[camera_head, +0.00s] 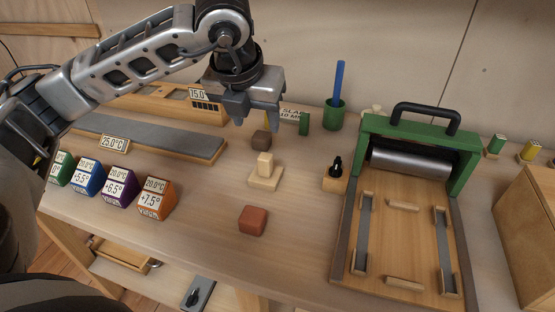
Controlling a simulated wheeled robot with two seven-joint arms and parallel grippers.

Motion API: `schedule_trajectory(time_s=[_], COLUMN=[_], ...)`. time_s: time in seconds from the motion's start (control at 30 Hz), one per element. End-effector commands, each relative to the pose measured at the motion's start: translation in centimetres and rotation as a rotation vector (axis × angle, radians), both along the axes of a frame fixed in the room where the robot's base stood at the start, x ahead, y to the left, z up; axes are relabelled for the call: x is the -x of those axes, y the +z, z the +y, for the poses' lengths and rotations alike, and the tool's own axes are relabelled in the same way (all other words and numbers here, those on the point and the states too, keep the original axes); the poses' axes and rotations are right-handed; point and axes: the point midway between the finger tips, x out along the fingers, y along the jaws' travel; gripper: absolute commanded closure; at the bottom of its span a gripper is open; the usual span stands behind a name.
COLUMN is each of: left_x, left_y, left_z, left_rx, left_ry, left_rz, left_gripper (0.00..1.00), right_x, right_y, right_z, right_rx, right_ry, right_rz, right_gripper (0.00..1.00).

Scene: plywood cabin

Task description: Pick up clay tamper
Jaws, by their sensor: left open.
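A pale wooden piece with a flat square base and an upright block handle, which looks like the clay tamper (265,182), stands on the workbench (300,245) near the middle of the view. My left gripper (257,126) is open and points down, behind and above the tamper in the picture, with nothing seen between its fingers. A dark brown block (261,140) shows just below the fingertips, and I cannot tell the height gap. My right gripper is not in view.
A reddish clay block (253,221) sits in front of the tamper. A black-knobbed wooden block (335,178) and a green roller press (465,150) stand to the right. Several coloured labelled blocks, including an orange one (156,200), line the left. A green cup (335,115) stands behind.

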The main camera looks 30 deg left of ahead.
Motion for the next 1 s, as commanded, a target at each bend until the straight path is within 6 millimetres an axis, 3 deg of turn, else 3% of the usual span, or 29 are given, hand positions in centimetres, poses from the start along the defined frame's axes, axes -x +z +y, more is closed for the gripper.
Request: schedule_trajectory(time_s=[0.4, 0.67, 1.0], left_x=[-3.0, -3.7, -5.3], left_y=[-7.8, -9.5, -13.6], left_z=[0.7, 0.9, 1.5], left_rx=[0.002, 0.002, 0.003], left_ry=[-0.004, -0.004, -0.006], left_rz=[0.006, 0.004, 0.003], left_gripper=[0.49, 0.49, 0.49], right_x=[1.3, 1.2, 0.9], right_y=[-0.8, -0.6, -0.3], right_z=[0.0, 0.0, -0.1], right_rx=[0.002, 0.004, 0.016], right_ry=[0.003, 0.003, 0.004], right_rz=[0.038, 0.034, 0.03], right_gripper=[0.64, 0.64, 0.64])
